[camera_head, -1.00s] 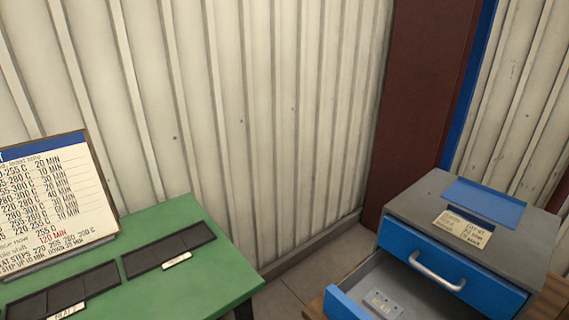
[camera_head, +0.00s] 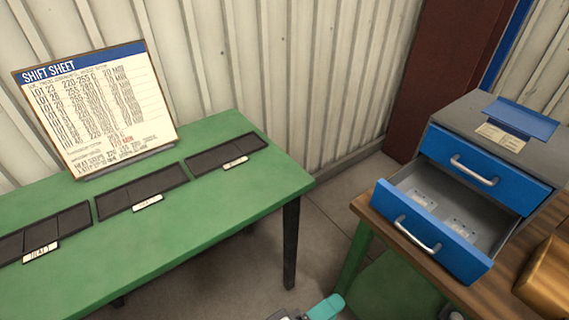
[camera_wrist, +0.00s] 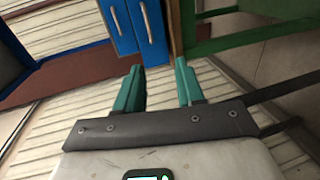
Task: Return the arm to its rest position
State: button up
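My gripper (camera_wrist: 159,76) shows in the wrist view with its two teal fingers apart and nothing between them. The rest of the arm is out of the picture there.
A green bench (camera_head: 215,210) at left bears a shift sheet board (camera_head: 98,108) and black trays (camera_head: 226,152). At right, a blue-fronted cabinet (camera_head: 484,174) stands on a wooden bench, its lower drawer (camera_head: 432,237) open. A golden object (camera_head: 547,280) sits beside it.

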jog(key=s+d+f+m+g+y, duration=0.2)
jog(key=d+f+g, duration=0.25)
jog(key=d, duration=0.35)
jog(key=s+d+f+m+g+y, duration=0.1)
jog(key=s+d+f+g+y, duration=0.15)
jog(key=d+f, duration=0.45)
jog(key=s+d+f+m+g+y, duration=0.1)
jog(key=s+d+m+y, duration=0.3)
jog(key=s+y, duration=0.4)
jog(key=shift+s+d+f+m, duration=0.3)
jog(key=shift+s+d, duration=0.25)
jog(key=shift+d, duration=0.2)
